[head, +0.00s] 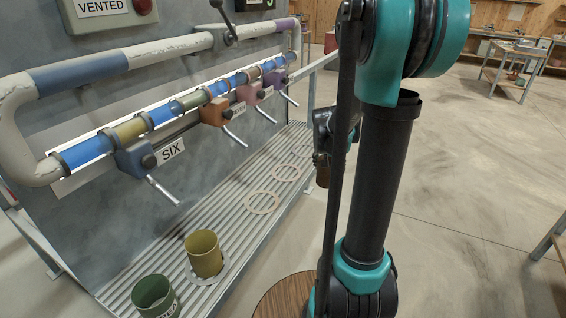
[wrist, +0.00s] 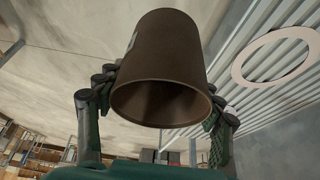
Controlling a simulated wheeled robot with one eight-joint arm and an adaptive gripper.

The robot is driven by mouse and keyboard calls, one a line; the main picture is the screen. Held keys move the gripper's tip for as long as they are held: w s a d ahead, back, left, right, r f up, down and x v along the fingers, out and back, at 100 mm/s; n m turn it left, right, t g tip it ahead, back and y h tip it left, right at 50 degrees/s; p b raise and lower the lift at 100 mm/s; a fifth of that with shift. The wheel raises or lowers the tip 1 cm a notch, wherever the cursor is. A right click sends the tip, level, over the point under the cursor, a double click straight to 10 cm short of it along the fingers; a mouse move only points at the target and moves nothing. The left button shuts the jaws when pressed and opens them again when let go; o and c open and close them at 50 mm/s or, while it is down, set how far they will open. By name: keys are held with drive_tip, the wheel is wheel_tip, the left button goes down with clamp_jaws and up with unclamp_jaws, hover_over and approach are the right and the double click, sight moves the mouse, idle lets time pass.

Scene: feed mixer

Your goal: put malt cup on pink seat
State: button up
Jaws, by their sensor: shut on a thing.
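My gripper (wrist: 155,95) is shut on a brown cup (wrist: 168,55), which fills the middle of the wrist view with its open mouth toward the camera. A small light label edge shows on the cup, but its writing cannot be read. In the head view, the brown cup (head: 323,177) shows small beside my arm, off the right side of the ribbed tray. Ring seats lie on the tray: a cream one (head: 262,202), a pale pinkish one (head: 286,173) and a farther pale one (head: 302,150); all look empty. A pale ring (wrist: 277,57) shows at right in the wrist view, apart from the cup.
An olive cup (head: 204,254) stands on a grey seat (head: 208,270) on the ribbed tray (head: 235,232), with a green cup (head: 153,296) nearer. A round wooden top (head: 283,298) is low beside my arm. Floor at right is open.

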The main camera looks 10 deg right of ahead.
drive_tip(key=w+a, duration=0.3)
drive_tip(key=a, duration=0.1)
drive_tip(key=w+a, duration=0.3)
drive_tip(key=a, duration=0.2)
drive_tip(key=w+a, duration=0.3)
drive_tip(key=a, duration=0.1)
drive_tip(key=shift+w+a, duration=0.15)
drive_tip(key=shift+w, duration=0.25)
drive_tip(key=shift+f, duration=0.3)
drive_tip(key=shift+f, duration=0.1)
drive_tip(key=o, duration=1.1)
drive_tip(key=shift+o, duration=0.2)
drive_tip(key=v, duration=1.2)
drive_tip(key=s+d+f+n+y, duration=0.1)
drive_tip(key=s+f, duration=0.3)
drive_tip(key=s, duration=0.5)
drive_tip(key=s+d+f+n, duration=0.2)
drive_tip(key=s+f, duration=0.3)
drive_tip(key=s, duration=0.4)
drive_tip(key=s+d+f+n+y, duration=0.1)
drive_tip(key=s+f+n, duration=0.3)
drive_tip(key=s, duration=0.5)
drive_tip(key=shift+s+d+f+t+y, duration=0.2)
drive_tip(key=shift+d+f+t+y, duration=0.1)
drive_tip(key=shift+d+f, duration=0.35)
